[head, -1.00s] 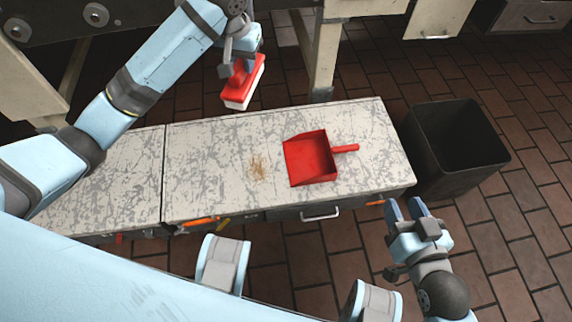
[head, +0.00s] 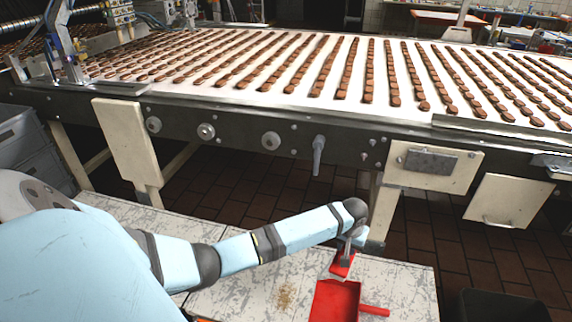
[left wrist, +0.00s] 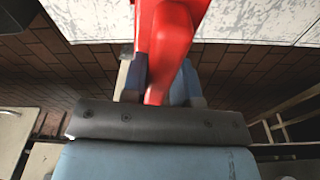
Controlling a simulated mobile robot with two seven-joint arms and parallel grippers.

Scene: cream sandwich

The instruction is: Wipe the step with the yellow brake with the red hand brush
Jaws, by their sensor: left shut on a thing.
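My left gripper (head: 352,241) is shut on the red hand brush (head: 343,264). In the head view the brush shows over the far part of the step, just behind the red dustpan (head: 334,300). Its height above the step is hard to tell. In the left wrist view the red brush (left wrist: 168,40) stands between the fingers of the left gripper (left wrist: 160,85). The step (head: 235,298) has a scratched pale top with a brown crumb patch (head: 286,294) left of the dustpan. No yellow brake shows clearly now. My right gripper is out of view.
A conveyor (head: 330,75) with rows of brown bars runs behind the step. Its leg (head: 380,212) stands close behind my left gripper. A dark bin (head: 495,306) is at the lower right. Tiled floor lies between the step and the conveyor.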

